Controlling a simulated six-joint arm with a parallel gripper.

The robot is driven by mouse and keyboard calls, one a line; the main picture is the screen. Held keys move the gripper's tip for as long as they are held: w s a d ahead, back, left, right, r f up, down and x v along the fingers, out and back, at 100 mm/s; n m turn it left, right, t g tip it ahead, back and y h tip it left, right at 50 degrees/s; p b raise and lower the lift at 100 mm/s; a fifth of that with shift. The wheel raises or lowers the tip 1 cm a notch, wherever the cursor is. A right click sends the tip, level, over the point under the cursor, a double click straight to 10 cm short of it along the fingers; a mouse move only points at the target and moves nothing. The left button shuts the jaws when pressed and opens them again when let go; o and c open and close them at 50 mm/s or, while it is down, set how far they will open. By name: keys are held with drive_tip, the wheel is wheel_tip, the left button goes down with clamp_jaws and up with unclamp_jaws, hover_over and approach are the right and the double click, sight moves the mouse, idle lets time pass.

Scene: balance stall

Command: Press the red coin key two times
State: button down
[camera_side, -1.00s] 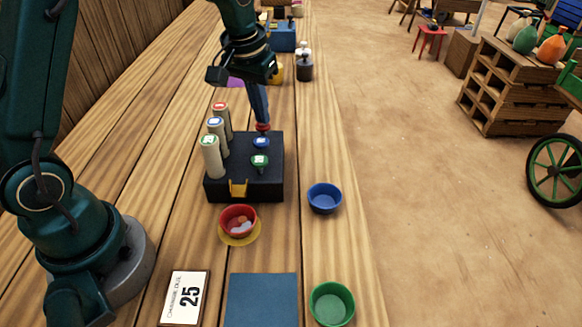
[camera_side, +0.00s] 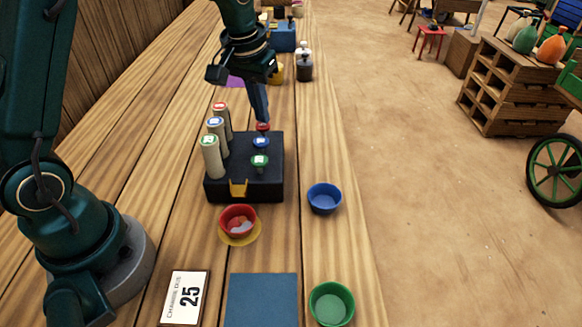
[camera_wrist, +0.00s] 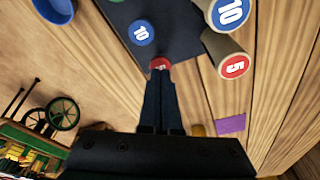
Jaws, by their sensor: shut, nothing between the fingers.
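The dark coin box (camera_side: 273,190) stands on the wooden counter with a row of red, blue and green keys on its top. The red coin key (camera_side: 263,126) is at the far end; it also shows in the wrist view (camera_wrist: 161,63), partly covered by my fingertips. The blue key (camera_side: 261,142) and green key (camera_side: 260,160) are nearer. My gripper (camera_side: 262,119) is shut and empty, pointing down with its tips right over the red key. I cannot tell whether they touch it. A red bowl (camera_side: 238,210) on a yellow saucer holds a few coins before the box.
Three coin tubes (camera_side: 212,160) stand along the box's left side, close to the keys. A blue bowl (camera_side: 324,199), a green bowl (camera_side: 331,304), a blue mat (camera_side: 261,300) and a card reading 25 (camera_side: 186,298) lie nearer. Bottles (camera_side: 305,68) stand behind the gripper.

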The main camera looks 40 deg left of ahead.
drive_tip(key=shift+f, duration=0.8)
drive_tip(key=shift+r, duration=1.3)
